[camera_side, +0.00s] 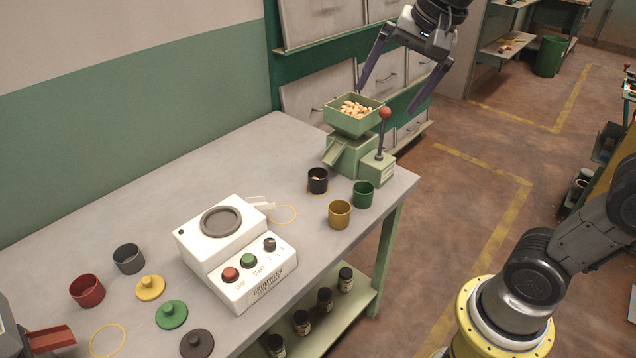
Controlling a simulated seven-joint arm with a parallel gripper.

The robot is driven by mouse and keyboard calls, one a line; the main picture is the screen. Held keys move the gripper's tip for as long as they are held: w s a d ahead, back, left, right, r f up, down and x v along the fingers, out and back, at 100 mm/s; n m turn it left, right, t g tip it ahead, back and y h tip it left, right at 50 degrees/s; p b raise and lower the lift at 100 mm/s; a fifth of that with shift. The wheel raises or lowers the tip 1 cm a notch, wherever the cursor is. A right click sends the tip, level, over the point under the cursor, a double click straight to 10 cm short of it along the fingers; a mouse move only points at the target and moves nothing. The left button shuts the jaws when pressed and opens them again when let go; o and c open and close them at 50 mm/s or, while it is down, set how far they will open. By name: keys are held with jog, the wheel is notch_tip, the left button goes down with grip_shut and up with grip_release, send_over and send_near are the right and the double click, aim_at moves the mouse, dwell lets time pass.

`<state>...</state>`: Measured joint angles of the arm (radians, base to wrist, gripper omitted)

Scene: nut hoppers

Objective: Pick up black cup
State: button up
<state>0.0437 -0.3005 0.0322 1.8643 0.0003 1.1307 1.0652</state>
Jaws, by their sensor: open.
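The black cup (318,181) stands upright on the table in front of the green nut hopper (351,118), with something pale visible inside its mouth. My gripper (388,101) is high at the upper right, its two dark fingers spread wide on either side of the hopper in the picture. It is open and holds nothing. The black cup is below and to the left of it, apart from both fingers.
A red-knobbed lever (384,114) stands beside the hopper. A yellow cup (340,214) and a green cup (363,194) stand close to the right of the black cup. A white machine (236,252), red cup (87,291), grey cup (128,258) and several lids occupy the left. The table's back middle is clear.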

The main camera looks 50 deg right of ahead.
jog(key=w+d+f+m+g, duration=0.15)
jog(key=w+m, duration=0.25)
jog(key=w, duration=0.7)
jog(key=m+g, duration=0.3)
jog(key=g, duration=0.1)
send_over(318, 176)
jog(key=s+a, duration=0.2)
notch_tip(318, 176, down, 28)
jog(key=shift+w+f, duration=0.1)
jog(key=shift+f, duration=0.15)
jog(key=shift+w+f, duration=0.1)
jog(key=shift+f, duration=2.8)
jog(key=c, duration=1.4)
grip_shut()
